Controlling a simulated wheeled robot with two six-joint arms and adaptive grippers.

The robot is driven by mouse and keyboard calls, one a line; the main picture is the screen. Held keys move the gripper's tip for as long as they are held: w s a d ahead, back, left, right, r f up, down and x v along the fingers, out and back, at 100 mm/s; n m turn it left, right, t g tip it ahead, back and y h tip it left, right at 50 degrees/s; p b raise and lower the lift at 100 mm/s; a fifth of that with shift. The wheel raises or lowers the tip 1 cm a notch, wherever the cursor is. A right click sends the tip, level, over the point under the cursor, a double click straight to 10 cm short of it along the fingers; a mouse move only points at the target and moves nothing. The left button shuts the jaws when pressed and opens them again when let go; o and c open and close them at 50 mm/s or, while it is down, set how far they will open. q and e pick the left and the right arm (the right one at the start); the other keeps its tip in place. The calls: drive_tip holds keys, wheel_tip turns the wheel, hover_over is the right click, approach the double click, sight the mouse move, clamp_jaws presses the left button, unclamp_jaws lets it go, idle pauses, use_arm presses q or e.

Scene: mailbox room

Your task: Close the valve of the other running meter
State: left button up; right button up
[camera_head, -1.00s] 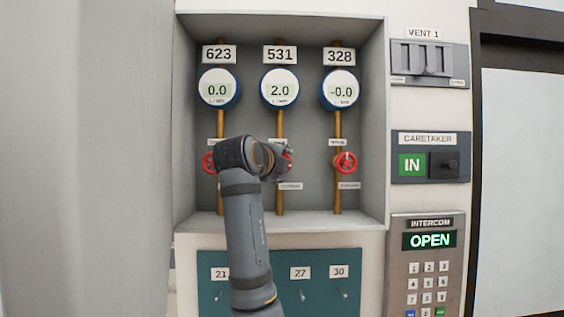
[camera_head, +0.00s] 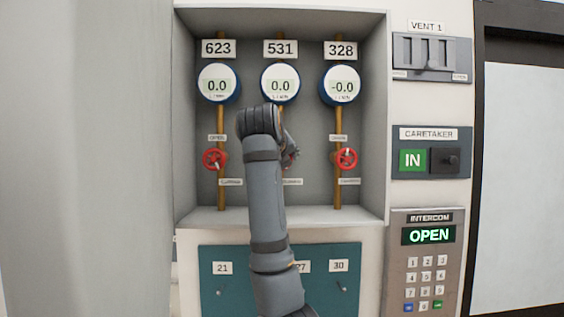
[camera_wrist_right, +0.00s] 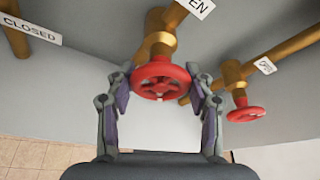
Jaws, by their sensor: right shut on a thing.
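Three round meters hang in the wall recess: meter 623 (camera_head: 218,84) reads 0.0, meter 531 (camera_head: 280,84) reads 0.0 and meter 328 (camera_head: 340,86) reads -0.0. My right gripper (camera_head: 290,154) is at the valve under meter 531, and my arm hides most of that valve in the head view. In the right wrist view, the gripper's fingers (camera_wrist_right: 163,84) are shut on the rim of the red valve wheel (camera_wrist_right: 160,70) from both sides. The red wheels under 623 (camera_head: 214,159) and 328 (camera_head: 346,159) stand free. My left gripper is not in view.
A neighbouring red wheel (camera_wrist_right: 246,114) is close to the right finger in the wrist view. The recess walls and its sill (camera_head: 330,217) bound the space. A teal key panel (camera_head: 318,285) is below, and an intercom (camera_head: 428,260) is at right.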

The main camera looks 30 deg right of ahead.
drive_tip(key=shift+f+m, duration=0.25)
drive_tip(key=shift+m, duration=0.05)
idle(0.4)
drive_tip(key=o, duration=1.2)
drive_tip(key=shift+r, duration=0.1)
drive_tip(key=shift+c, duration=0.2)
drive_tip(key=shift+s+a+r, duration=0.15)
drive_tip(key=shift+s+a, duration=0.05)
drive_tip(key=v, duration=1.1)
drive_tip(key=shift+s, duration=0.25)
